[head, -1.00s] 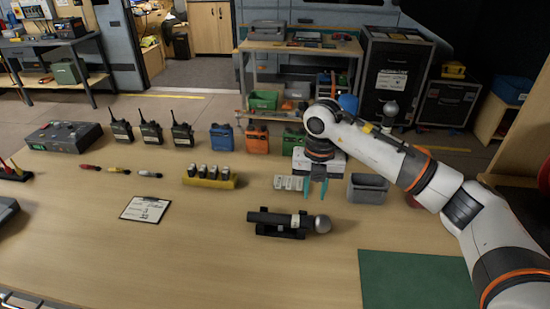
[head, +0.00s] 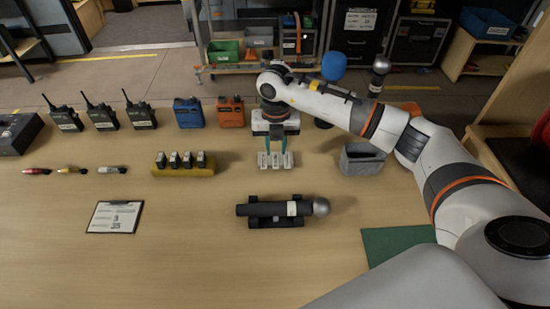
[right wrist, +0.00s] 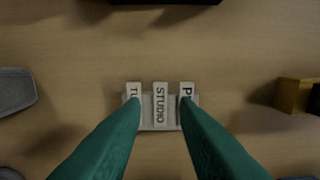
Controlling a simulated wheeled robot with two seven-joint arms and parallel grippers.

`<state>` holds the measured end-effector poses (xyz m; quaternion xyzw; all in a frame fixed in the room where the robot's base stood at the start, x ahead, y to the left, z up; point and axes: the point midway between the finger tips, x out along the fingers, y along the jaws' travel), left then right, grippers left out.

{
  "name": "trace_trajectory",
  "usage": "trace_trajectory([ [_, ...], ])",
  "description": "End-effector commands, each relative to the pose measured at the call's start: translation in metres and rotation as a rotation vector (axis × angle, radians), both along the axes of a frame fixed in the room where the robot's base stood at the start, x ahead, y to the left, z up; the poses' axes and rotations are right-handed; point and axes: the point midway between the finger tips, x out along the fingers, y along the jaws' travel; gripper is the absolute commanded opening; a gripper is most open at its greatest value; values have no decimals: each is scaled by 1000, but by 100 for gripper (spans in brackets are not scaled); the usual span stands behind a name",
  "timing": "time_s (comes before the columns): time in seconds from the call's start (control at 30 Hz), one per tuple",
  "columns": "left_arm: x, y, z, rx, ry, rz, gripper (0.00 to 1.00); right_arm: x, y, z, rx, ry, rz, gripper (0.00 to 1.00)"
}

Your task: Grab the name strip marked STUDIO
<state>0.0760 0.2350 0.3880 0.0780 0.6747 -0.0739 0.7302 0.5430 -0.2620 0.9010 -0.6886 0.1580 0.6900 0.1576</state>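The name strip marked STUDIO (right wrist: 160,104) is the middle one of three white strips standing side by side in a pale holder (right wrist: 150,128) in the right wrist view. In the head view the strips (head: 275,160) are on the table below my right gripper. My right gripper (head: 274,146) has green fingers, parted and pointing down. In the right wrist view its fingertips (right wrist: 160,103) are on either side of the STUDIO strip, overlapping the view of the two outer strips. I cannot tell whether they touch anything. My left gripper is not in view.
A grey bin (head: 362,160) stands right of the strips, and a yellow battery holder (head: 183,170) stands left. A microphone on a black cradle (head: 277,222) lies in front. Blue (head: 188,113) and orange (head: 230,112) packs stand behind.

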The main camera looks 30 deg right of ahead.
Motion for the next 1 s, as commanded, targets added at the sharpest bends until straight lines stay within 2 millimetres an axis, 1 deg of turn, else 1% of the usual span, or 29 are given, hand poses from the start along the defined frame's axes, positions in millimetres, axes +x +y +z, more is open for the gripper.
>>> trace_trajectory([
  [0.13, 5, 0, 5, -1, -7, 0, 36, 0, 0, -10, 0, 1, 0, 27],
  [0.27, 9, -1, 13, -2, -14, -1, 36, -1, 0, -30, 0, 3, -1, 27],
  [0.33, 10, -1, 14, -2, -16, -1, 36, 0, 0, -41, 1, 2, 0, 27],
  [0.43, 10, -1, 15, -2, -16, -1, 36, 0, 0, -51, 0, 1, 0, 27],
  [0.53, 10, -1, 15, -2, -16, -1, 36, 1, 0, -55, -1, -2, 0, 27],
  [0.97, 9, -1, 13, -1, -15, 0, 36, 1, 0, -56, 0, -1, 0, 27],
  [1.0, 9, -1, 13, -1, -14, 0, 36, 1, 0, -56, 0, -1, 0, 21],
])
